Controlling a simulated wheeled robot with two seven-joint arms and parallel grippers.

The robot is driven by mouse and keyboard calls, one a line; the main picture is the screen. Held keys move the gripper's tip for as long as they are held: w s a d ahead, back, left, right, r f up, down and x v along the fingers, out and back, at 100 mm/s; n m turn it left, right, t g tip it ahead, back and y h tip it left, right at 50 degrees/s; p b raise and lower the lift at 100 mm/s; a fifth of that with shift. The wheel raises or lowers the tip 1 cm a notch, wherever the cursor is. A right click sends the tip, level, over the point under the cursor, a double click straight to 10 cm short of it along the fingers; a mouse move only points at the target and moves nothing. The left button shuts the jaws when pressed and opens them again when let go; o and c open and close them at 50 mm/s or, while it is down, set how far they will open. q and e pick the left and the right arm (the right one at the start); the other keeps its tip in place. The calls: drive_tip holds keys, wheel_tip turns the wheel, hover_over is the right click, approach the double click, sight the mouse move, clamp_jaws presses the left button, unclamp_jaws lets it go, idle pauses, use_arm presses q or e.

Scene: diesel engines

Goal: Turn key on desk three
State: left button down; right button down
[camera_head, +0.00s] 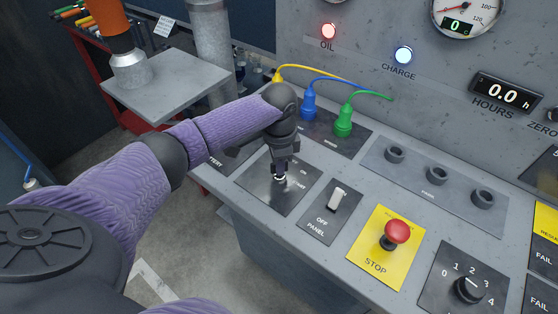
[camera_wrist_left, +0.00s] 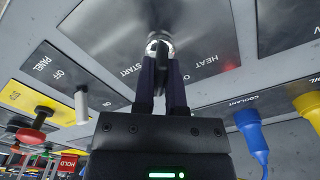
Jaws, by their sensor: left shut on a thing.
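The key switch sits on a dark metal plate (camera_head: 258,192) on the grey desk. My left gripper (camera_head: 281,172) points down at the plate from above. Its two dark fingers (camera_wrist_left: 161,72) are shut on the key at the lock; the key is mostly hidden between them. The key's exact angle cannot be told. My right gripper is not in view.
Beside the plate are a PANEL toggle switch (camera_head: 338,198), a red STOP button (camera_head: 397,232) and a rotary dial (camera_head: 467,290). Blue plug (camera_head: 308,105) and green plug (camera_head: 344,122) with cables stand just behind. The OIL lamp (camera_head: 329,31) is red.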

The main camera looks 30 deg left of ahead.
use_arm(q)
drive_tip(key=n+p, duration=0.1)
drive_tip(key=p, duration=0.1)
drive_tip(key=n+p, duration=0.2)
drive_tip(key=shift+r, duration=0.3)
drive_tip(key=shift+f+n+p, duration=0.1)
drive_tip(key=shift+n+p, duration=0.85)
drive_tip(key=shift+n, duration=0.25)
drive_tip(key=shift+f+n+p, duration=0.1)
drive_tip(key=shift+n+p, duration=0.55)
drive_tip(key=shift+n, duration=0.35)
drive_tip(key=c, duration=0.7)
unclamp_jaws()
wheel_tip(320, 180, up, 9)
drive_tip(key=p, duration=0.4)
drive_tip(key=shift+r, duration=0.45)
